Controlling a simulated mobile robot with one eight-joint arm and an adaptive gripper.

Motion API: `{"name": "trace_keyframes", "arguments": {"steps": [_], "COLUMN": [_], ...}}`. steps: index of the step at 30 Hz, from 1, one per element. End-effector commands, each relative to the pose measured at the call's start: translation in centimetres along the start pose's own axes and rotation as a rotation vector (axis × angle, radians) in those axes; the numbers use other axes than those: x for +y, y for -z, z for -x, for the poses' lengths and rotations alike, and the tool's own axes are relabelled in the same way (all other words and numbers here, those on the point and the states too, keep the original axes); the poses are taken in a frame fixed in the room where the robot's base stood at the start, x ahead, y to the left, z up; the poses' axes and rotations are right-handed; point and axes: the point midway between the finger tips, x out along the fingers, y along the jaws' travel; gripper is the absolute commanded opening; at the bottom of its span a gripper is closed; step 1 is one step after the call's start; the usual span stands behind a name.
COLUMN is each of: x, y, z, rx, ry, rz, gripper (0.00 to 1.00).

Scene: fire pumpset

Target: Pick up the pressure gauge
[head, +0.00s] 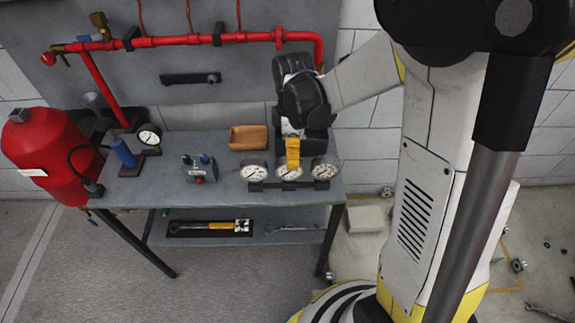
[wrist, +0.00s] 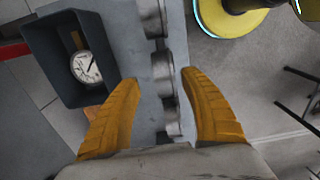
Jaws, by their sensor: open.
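Three round white-faced pressure gauges stand in a row on a dark rack near the bench's front edge: left (head: 253,171), middle (head: 289,168) and right (head: 324,170). My gripper (head: 292,168) points down over the middle one, its yellow fingers partly covering it. In the wrist view the fingers are open, one on each side of the row, with a gauge body (wrist: 163,68) between the fingertips; contact cannot be told. Another gauge (wrist: 86,67) lies face up in a dark bin (wrist: 45,80). A further gauge (head: 149,136) stands at the bench's left.
A red tank (head: 50,155) stands left. Red pipework (head: 180,41) runs along the back panel. Tools lie on the lower shelf.

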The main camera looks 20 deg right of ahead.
Motion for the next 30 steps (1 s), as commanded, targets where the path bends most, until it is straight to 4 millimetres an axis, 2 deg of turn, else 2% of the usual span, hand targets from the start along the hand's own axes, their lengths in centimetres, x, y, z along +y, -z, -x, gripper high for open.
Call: {"name": "trace_keyframes", "arguments": {"steps": [1,8,16,24,26,27,29,30], "x": [0.0,-0.1,-0.7,-0.7,-0.7,-0.7,-0.7,-0.7], "y": [0.0,0.2,0.7,0.7,0.7,0.7,0.7,0.7], "z": [-1.0,-2.4,-6.5,-6.8,-6.8,-6.8,-6.8,-6.8], "rx": [0.0,0.0,0.0,0.0,0.0,0.0,0.0,0.0], "ry": [0.0,-0.001,-0.001,-0.002,-0.002,-0.002,-0.002,-0.002], "rz": [0.0,-0.001,-0.003,-0.003,-0.002,-0.002,-0.003,-0.002], "gripper": [0.52,0.52,0.52,0.52,0.35,0.23,0.05,0.0]}}
